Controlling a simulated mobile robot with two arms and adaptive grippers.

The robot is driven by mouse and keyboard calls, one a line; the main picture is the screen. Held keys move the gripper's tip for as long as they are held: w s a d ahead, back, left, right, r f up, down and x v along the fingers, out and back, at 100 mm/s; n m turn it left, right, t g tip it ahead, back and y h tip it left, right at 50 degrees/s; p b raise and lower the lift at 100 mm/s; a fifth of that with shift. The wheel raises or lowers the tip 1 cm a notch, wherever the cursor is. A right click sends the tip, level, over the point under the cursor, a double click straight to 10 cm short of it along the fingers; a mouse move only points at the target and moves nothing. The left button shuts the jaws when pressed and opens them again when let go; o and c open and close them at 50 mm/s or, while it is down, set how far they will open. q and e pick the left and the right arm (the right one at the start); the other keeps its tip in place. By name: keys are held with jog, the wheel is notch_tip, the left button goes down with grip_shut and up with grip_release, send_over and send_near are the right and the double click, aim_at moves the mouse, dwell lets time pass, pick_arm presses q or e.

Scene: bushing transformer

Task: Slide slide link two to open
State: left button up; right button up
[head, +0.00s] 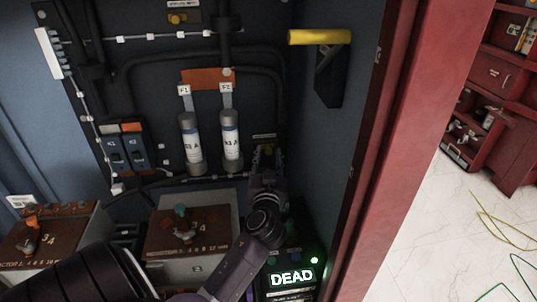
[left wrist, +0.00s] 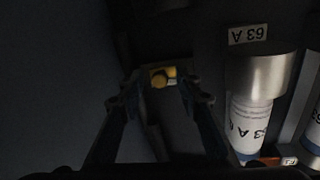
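A small yellow slide link (left wrist: 163,76) is in the left wrist view, on a dark panel beside a fuse labelled 63 A. My left gripper (left wrist: 161,92) is open, with one finger on each side of the yellow piece. I cannot tell whether either finger touches it. In the head view my left gripper (head: 266,165) reaches up to the panel's lower right, just right of the two fuses, and mostly hides this link. My right gripper is not in view.
Two grey fuses (head: 231,140) stand close left of my gripper. A yellow-handled black fixture (head: 320,37) juts from the right cabinet wall. A brown-topped transformer block (head: 190,228) is below left. A lit DEAD display (head: 292,277) is below. The red door frame (head: 385,150) bounds the right.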

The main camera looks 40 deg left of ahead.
pick_arm(q)
jog(key=shift+c, duration=0.3)
jog(key=c, duration=0.8)
grip_shut()
jog(key=shift+s+a+f, duration=0.1)
jog(key=shift+s+a, duration=0.65)
jog(key=shift+s, duration=0.1)
jog(key=o, duration=0.9)
grip_release()
jog(key=shift+s, duration=0.1)
jog(key=shift+c, duration=0.2)
